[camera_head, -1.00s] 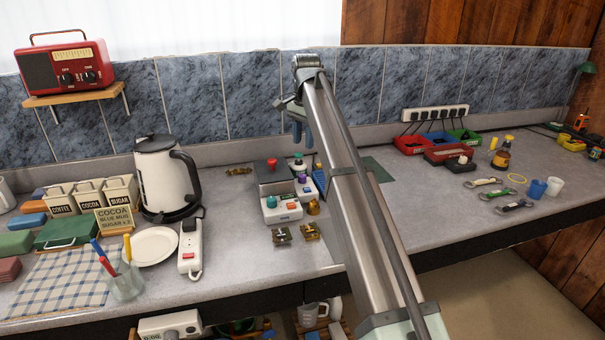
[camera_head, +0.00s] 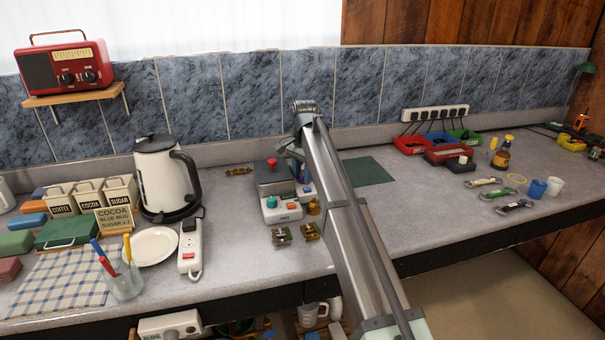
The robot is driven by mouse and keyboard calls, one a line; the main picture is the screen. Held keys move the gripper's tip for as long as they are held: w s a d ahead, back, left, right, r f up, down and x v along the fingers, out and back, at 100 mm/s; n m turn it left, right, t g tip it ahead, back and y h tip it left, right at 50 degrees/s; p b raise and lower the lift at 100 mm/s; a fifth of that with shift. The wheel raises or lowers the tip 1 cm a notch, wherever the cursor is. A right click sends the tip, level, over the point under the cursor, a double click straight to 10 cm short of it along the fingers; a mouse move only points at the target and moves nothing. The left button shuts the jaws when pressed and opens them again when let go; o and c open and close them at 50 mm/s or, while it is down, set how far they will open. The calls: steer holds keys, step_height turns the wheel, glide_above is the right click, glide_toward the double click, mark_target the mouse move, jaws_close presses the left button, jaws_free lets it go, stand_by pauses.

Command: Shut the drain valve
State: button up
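A small grey and white apparatus (camera_head: 274,189) stands mid-counter, with a red knob (camera_head: 272,163) on top and a teal knob (camera_head: 271,202) on its front. A brass fitting (camera_head: 238,171) lies behind it to the left. I cannot tell which part is the drain valve. My gripper (camera_head: 293,149) is above the apparatus's right rear side, mostly hidden by my arm. Its fingertips and any contact are hidden.
A dark green mat (camera_head: 366,171) lies right of my arm. Red, blue and green bins (camera_head: 411,145) stand further right. Bare counter (camera_head: 430,215) lies in front of them.

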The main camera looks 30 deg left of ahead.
steer(key=shift+c, duration=0.3)
jaws_close()
steer(key=shift+n, duration=0.3)
steer(key=n, duration=0.3)
steer(key=shift+w+n, duration=0.1)
steer(key=shift+n, duration=0.3)
steer(key=n, duration=0.4)
steer(key=shift+n, duration=0.3)
steer(key=n, duration=0.4)
steer(key=shift+a, duration=0.1)
steer(key=shift+n, duration=2.4)
